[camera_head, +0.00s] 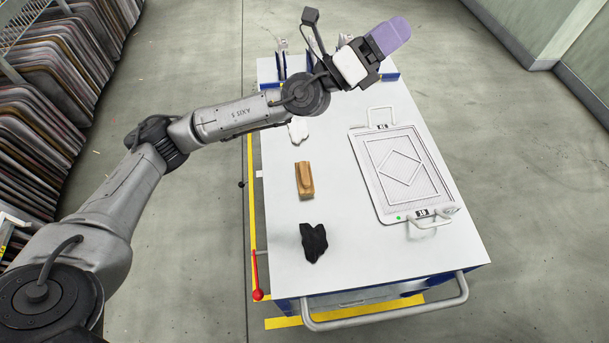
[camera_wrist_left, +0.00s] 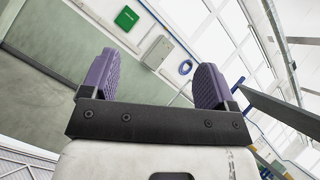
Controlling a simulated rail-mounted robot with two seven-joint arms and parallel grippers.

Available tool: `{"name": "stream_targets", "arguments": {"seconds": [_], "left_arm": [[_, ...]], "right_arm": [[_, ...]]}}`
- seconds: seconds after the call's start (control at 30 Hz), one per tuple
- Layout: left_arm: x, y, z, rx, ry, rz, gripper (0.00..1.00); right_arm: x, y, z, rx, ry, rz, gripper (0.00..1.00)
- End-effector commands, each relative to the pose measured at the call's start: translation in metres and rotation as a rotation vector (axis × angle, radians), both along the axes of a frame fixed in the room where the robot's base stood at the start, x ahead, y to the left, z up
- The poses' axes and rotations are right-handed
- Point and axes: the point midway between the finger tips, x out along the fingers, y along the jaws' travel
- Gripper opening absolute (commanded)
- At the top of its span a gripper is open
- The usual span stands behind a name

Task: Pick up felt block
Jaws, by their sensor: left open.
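The felt block (camera_head: 305,180), a tan-brown oblong block with a raised grip on top, lies on the left part of the white cart top in the head view. My left gripper (camera_head: 390,36) is raised at the far end of the cart, well away from the block. In the left wrist view its two purple fingers (camera_wrist_left: 154,80) stand wide apart with nothing between them. The block does not show in the wrist view. My right gripper is not in view.
The white cart top (camera_head: 345,235) also bears a black cloth (camera_head: 313,243), a white cloth (camera_head: 299,131) and a framed screen (camera_head: 404,173) with handles. A red-knobbed lever (camera_head: 258,294) stands at the near left corner. Racks of panels (camera_head: 35,130) line the left.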

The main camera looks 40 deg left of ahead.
Motion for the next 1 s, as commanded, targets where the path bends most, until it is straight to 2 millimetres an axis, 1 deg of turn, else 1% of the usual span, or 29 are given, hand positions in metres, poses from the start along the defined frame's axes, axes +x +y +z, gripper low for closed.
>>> {"name": "stream_targets", "arguments": {"seconds": [0.03,0.07,0.1,0.17,0.2,0.27,0.3,0.37,0.4,0.47,0.5,0.57,0.6,0.7,0.83,0.9,1.0], "left_arm": [[0.005,-0.009,-0.021,0.174,-0.011,-0.004,0.81],[0.006,-0.014,-0.033,0.279,-0.020,-0.012,0.81],[0.008,-0.021,-0.052,0.419,-0.030,-0.023,0.81],[0.010,-0.028,-0.083,0.628,-0.045,-0.044,0.81],[0.011,-0.032,-0.104,0.764,-0.055,-0.064,0.81],[0.011,-0.034,-0.135,0.966,-0.070,-0.101,0.81],[0.010,-0.033,-0.156,1.097,-0.078,-0.129,0.81],[0.009,-0.028,-0.187,1.292,-0.090,-0.177,0.81],[0.007,-0.022,-0.206,1.418,-0.098,-0.213,0.81],[0.004,-0.010,-0.232,1.602,-0.108,-0.274,0.81],[0.001,0.001,-0.247,1.719,-0.114,-0.321,0.81],[-0.004,0.017,-0.267,1.887,-0.124,-0.400,0.81],[-0.009,0.029,-0.278,1.989,-0.130,-0.461,0.81],[-0.024,0.057,-0.299,2.208,-0.148,-0.632,0.81],[-0.045,0.086,-0.311,2.393,-0.187,-0.874,0.81],[-0.056,0.097,-0.314,2.444,-0.219,-1.004,0.81],[-0.069,0.108,-0.315,2.472,-0.288,-1.166,0.81]], "right_arm": [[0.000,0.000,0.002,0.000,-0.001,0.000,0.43],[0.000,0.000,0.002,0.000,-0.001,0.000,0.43],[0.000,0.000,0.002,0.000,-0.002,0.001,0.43],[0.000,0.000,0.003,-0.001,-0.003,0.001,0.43],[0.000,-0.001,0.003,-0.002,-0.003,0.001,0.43],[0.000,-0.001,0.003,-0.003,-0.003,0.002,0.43],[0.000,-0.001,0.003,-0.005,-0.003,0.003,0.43],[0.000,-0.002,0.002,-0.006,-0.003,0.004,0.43],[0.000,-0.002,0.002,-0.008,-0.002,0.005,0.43],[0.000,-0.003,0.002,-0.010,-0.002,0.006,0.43],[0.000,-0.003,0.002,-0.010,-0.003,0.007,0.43],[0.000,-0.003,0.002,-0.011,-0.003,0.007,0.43],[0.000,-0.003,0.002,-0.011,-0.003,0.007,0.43],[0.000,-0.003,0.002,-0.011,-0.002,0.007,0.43],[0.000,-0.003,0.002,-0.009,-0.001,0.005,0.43],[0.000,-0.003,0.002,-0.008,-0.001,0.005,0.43],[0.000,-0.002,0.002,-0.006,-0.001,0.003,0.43]]}}
